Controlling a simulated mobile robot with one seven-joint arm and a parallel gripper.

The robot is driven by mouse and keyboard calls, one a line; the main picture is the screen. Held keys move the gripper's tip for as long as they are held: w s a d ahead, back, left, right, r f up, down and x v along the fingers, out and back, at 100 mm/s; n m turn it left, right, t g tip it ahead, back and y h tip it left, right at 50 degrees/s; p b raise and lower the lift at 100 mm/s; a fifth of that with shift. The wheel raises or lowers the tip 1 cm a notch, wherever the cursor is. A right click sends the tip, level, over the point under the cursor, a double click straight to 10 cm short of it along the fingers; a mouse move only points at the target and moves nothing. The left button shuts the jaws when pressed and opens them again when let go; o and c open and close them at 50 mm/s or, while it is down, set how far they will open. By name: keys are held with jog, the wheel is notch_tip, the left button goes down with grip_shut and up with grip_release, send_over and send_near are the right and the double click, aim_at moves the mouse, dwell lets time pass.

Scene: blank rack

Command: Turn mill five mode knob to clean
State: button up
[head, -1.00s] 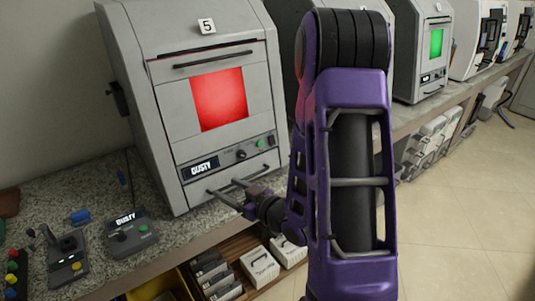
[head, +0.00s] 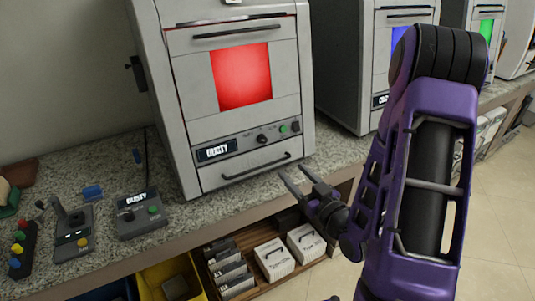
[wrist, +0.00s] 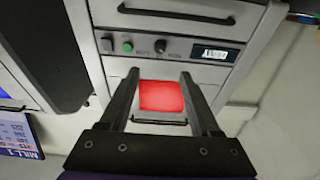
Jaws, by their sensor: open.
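Mill five (head: 180,100) is the grey machine with a red lit window (head: 241,77). Its mode knob (head: 262,138) is small and dark on the lower panel, between a display reading DUSTY (head: 217,152) and a green button (head: 283,128). Its pointer is too small to read. In the wrist view the machine appears upside down, with the knob (wrist: 160,46) ahead of the fingers and the display (wrist: 215,54) to its right. My gripper (head: 291,168) is open and empty, below and right of the knob, apart from it. Its fingers also show in the wrist view (wrist: 159,74).
A drawer handle (head: 256,166) sticks out below the panel. A control box (head: 140,222), also reading DUSTY, and a joystick box (head: 73,243) stand on the speckled counter (head: 180,212). White boxes (head: 275,258) sit on the shelf below. Another machine (head: 345,60) stands to the right.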

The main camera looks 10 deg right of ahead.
aim_at(264, 142)
jog(key=b+x, duration=0.2)
jog(key=x, duration=1.3)
jog(key=shift+b, duration=0.3)
grip_shut()
